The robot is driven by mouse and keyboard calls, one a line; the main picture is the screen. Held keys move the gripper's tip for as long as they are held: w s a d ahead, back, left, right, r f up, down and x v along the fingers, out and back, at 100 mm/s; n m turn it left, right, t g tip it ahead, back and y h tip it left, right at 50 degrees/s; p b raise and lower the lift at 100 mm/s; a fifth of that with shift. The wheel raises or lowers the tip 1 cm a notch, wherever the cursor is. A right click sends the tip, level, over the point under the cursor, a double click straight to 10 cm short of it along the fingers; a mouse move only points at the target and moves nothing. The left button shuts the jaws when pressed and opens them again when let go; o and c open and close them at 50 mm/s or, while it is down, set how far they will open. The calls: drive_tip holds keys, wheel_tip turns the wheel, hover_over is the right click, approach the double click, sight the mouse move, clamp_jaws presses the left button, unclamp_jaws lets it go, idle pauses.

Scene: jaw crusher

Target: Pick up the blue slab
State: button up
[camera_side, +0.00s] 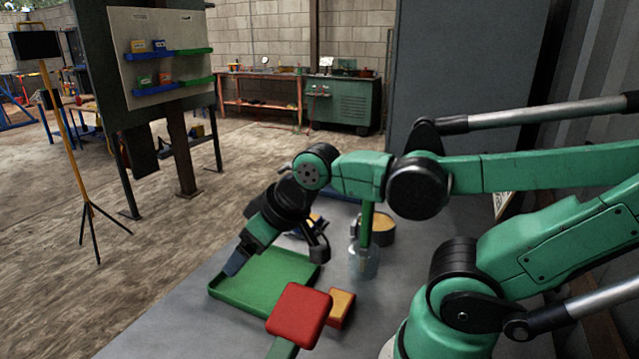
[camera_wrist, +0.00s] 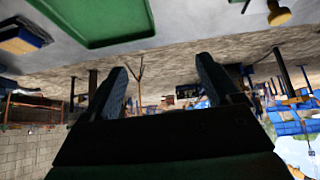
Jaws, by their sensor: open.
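My gripper (camera_side: 236,262) points down and left, with its tips at the left edge of the green tray. In the wrist view its two fingers (camera_wrist: 163,85) stand wide apart with nothing between them. A blue block with yellow on it (camera_wrist: 24,40) lies on the table at the upper left of the wrist view. In the side view, a blue and yellow piece (camera_side: 316,221) shows partly behind my wrist. A blue edge (camera_side: 346,193) also shows behind my arm. I cannot tell which of these is the blue slab.
The green tray (camera_side: 262,284) looks empty. The table's left edge is close to the tray.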

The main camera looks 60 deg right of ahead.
drive_tip(key=shift+o, duration=0.5)
drive_tip(key=n+g+h, duration=0.5)
drive_tip(key=n+h, duration=0.5)
drive_tip(key=n, duration=0.4)
approach(307, 220)
drive_tip(key=w+a, duration=0.2)
drive_tip(key=w, duration=0.1)
drive_tip(key=shift+w+a+r, duration=0.15)
drive_tip(key=shift+w+a, duration=0.1)
drive_tip(key=shift+a, duration=0.05)
drive_tip(key=d+f+n+g+h, duration=0.1)
drive_tip(key=s+d+f+n+h, duration=0.1)
drive_tip(key=d+f+n+h, duration=0.1)
drive_tip(key=shift+s+d+f+g, duration=0.2)
drive_tip(key=shift+d+g, duration=0.1)
drive_tip(key=shift+g, duration=0.1)
drive_tip(key=shift+s+d+f+n, duration=0.25)
drive_tip(key=shift+d+f+n, duration=0.15)
drive_tip(key=shift+n, duration=0.1)
drive_tip(key=shift+x, duration=2.7)
drive_tip(key=shift+s+r, duration=0.1)
